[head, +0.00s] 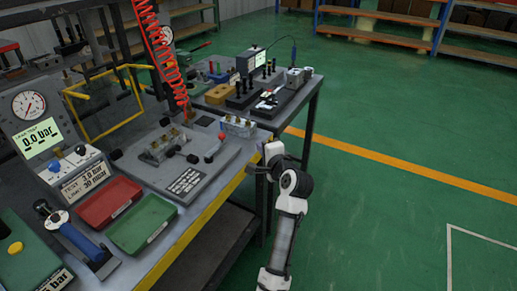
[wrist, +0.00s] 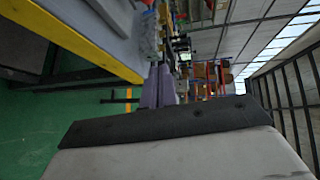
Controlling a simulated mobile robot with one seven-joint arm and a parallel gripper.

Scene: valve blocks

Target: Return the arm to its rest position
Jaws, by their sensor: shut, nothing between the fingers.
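My arm (head: 284,228) rises at the right of the workbench's yellow-edged front, over the green floor. My gripper shows in the wrist view (wrist: 158,86), with its fingers together and nothing held. In the head view the fingertips are not clear behind my wrist. A metal valve block (head: 238,126) sits at the bench's right end, near my wrist. In the wrist view, a metal block (wrist: 148,38) shows close to the fingers; I cannot tell whether they touch.
The bench holds a grey fixture plate (head: 185,180), a red tray (head: 108,202), a green tray (head: 142,222) and a pressure gauge (head: 29,105). A red coiled hose (head: 166,55) hangs above. A second table (head: 285,105) stands behind. The floor at right is clear.

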